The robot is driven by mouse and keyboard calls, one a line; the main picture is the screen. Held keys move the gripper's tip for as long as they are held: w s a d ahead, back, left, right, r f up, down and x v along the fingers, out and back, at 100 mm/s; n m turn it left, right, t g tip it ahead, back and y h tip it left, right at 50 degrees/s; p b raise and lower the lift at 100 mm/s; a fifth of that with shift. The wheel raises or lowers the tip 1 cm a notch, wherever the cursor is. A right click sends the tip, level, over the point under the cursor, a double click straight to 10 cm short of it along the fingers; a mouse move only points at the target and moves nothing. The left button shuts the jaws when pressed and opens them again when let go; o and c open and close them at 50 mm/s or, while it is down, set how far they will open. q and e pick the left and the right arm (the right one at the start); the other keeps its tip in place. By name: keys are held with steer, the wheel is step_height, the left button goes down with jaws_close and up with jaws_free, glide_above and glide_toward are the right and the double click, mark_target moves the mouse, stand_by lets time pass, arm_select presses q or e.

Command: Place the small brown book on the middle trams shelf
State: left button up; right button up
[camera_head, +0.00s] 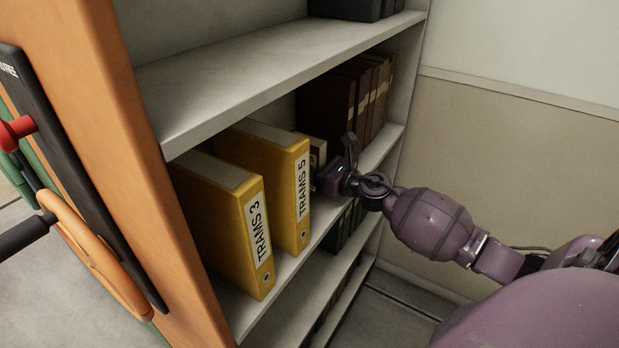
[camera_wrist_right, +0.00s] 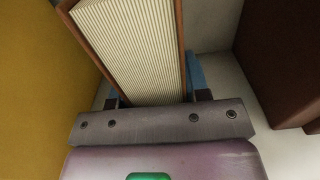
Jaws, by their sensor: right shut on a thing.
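The small brown book (camera_wrist_right: 132,45) fills the middle of the right wrist view, its ribbed cream page edges showing between thin brown covers. My right gripper (camera_wrist_right: 150,100) is shut on it. In the head view the book (camera_head: 317,152) shows only in part, just right of the yellow TRAMS 5 binder (camera_head: 285,180), with my right gripper (camera_head: 322,180) at its near end. The book is inside the middle shelf (camera_head: 318,222) bay; I cannot tell whether it touches the shelf board. The yellow TRAMS 3 binder (camera_head: 238,225) stands further left. My left gripper is not in view.
Several dark brown books (camera_head: 362,100) stand on the same shelf to the right, with a gap beside the held book. The upper shelf board (camera_head: 270,70) runs above. An orange side panel (camera_head: 110,130) bounds the shelf at left. Dark items (camera_head: 345,225) stand below.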

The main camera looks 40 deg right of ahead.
step_height(320, 180, down, 2)
steer(key=shift+f, duration=0.25)
steer(key=shift+r, duration=0.15)
steer(key=shift+b, duration=0.35)
steer(key=o, duration=1.1)
steer(key=shift+f, duration=0.2)
